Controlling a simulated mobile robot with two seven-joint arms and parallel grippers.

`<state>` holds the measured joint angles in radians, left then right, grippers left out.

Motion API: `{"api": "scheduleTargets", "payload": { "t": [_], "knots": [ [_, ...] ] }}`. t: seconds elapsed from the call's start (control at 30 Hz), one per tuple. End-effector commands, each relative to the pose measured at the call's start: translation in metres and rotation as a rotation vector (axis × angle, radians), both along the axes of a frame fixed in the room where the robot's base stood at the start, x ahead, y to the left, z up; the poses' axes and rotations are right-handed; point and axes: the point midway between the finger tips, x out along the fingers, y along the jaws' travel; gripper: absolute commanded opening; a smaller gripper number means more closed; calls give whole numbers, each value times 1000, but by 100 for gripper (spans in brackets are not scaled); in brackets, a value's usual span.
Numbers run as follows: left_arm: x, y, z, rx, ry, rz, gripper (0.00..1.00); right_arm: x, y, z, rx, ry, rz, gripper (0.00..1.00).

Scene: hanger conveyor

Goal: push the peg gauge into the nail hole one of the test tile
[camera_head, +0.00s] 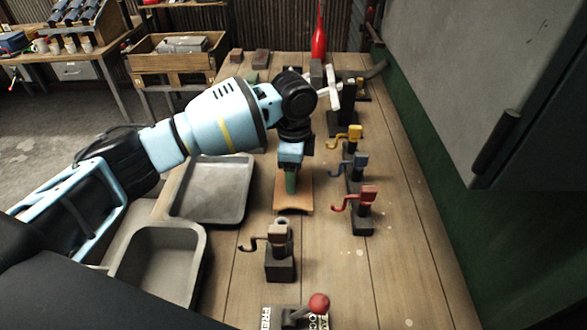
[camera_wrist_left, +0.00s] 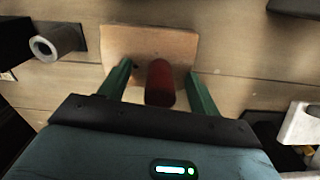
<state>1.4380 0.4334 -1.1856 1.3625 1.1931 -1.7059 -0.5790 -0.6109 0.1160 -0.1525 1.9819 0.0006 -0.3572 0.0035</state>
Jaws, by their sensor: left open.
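The test tile (camera_head: 303,204) is a flat tan plate on the wooden bench, below my left gripper (camera_head: 291,184). In the left wrist view the tile (camera_wrist_left: 125,40) lies beyond the fingertips. A dark red cylinder, seemingly the peg gauge (camera_wrist_left: 160,85), stands between the two green fingers of my left gripper (camera_wrist_left: 159,72). The fingers are apart, with a gap visible on each side of the peg. Its far end points at the tile; whether it sits in a hole I cannot tell. The peg is hidden in the head view. My right gripper is not in view.
Blocks with yellow (camera_head: 354,132), blue (camera_head: 359,160) and red (camera_head: 367,194) hooks stand right of the tile. A dark block with a hook (camera_head: 280,262) stands in front. Two grey trays (camera_head: 246,190) lie left. A red-knobbed lever (camera_head: 318,303) is at the front edge.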

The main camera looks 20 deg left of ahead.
Motion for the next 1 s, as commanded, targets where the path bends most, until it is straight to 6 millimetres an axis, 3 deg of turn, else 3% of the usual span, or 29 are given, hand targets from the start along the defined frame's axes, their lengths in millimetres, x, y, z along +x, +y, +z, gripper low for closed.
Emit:
{"api": "scheduleTargets", "payload": {
  "t": [0.33,0.7,1.0],
  "knots": [
    [0,0,0,0,0,0,63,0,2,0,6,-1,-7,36],
    [0,0,57,-2,-3,-1,63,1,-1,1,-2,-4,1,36],
    [0,0,78,0,0,0,63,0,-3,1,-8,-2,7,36]
  ]
}}
